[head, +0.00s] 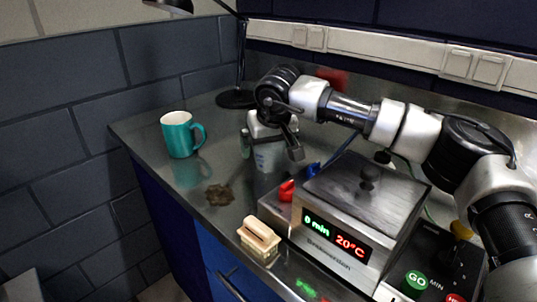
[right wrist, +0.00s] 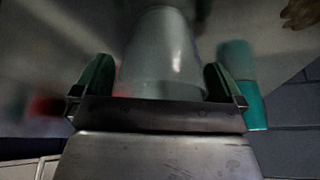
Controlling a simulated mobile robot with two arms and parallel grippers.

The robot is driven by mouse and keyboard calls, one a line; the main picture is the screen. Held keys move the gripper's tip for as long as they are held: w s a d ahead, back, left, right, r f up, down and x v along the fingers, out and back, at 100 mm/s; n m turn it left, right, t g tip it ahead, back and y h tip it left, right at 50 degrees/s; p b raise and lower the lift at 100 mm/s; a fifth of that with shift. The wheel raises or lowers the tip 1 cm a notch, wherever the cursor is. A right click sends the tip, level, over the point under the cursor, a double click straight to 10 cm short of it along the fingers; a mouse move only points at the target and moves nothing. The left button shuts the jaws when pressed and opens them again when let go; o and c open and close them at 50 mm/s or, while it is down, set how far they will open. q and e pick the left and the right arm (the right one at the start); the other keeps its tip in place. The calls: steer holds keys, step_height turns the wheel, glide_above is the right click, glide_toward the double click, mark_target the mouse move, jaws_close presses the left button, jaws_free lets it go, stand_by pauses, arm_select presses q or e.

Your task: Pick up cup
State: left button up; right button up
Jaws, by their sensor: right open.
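A teal mug (head: 178,135) with a white inside stands upright near the left corner of the metal bench, its handle toward the right. It also shows in the right wrist view (right wrist: 241,84), to the right of the fingers. My right gripper (head: 270,147) is to the right of the mug and apart from it. It is open, with its fingers on either side of a pale, translucent container (head: 268,158). The container shows between the fingers in the right wrist view (right wrist: 160,55); I cannot tell whether they touch it. My left gripper is out of view.
A metal device (head: 335,225) with a lit display fills the bench front right. A cream-coloured block (head: 259,241) and red and blue items lie beside it. A lamp base (head: 237,98) stands behind. Walls close the left and back.

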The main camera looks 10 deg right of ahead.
steer(key=shift+w+f, duration=0.15)
steer(key=shift+f, duration=0.15)
steer(key=c, duration=0.7)
steer(key=shift+r, duration=0.1)
